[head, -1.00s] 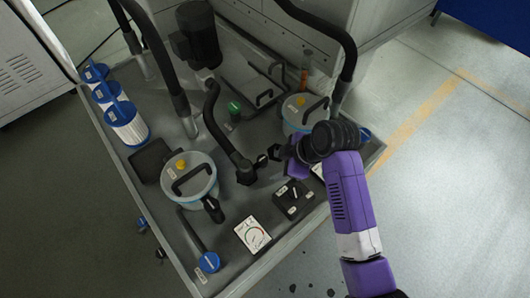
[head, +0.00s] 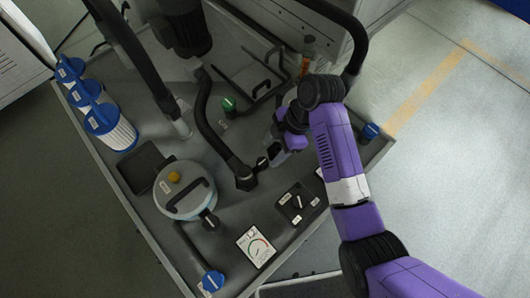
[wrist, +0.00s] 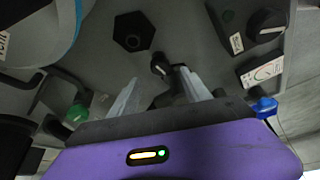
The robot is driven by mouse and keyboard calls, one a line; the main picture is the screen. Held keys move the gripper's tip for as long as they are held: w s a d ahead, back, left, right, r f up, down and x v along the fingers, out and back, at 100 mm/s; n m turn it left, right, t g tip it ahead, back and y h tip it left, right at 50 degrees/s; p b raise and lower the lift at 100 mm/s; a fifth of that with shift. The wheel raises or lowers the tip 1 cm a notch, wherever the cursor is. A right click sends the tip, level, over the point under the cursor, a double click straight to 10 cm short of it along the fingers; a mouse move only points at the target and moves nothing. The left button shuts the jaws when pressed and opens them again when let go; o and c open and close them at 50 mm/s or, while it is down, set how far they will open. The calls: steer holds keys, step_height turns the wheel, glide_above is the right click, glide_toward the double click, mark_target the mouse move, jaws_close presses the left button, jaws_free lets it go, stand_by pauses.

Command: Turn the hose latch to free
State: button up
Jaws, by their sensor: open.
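The hose latch (head: 262,163) is a small black knob with a pale mark, beside the angled end fitting of a black hose (head: 208,115) on the grey bench. In the wrist view the latch (wrist: 160,66) stands just beyond and between my fingertips. My gripper (wrist: 158,88) is open, one pale finger on each side, with the dark fitting partly hidden behind the gripper body. I cannot tell whether the fingers touch the latch. In the head view my gripper (head: 275,155) is right beside the latch, its fingertips hard to make out.
A lidded pot (head: 185,188) stands left of the hose end. A green knob (head: 229,104) is behind. A black hexagonal fitting (wrist: 133,31) shows beyond the latch in the wrist view.

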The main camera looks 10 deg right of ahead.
mark_target(264, 162)
steer(key=x, duration=0.6)
jaws_close()
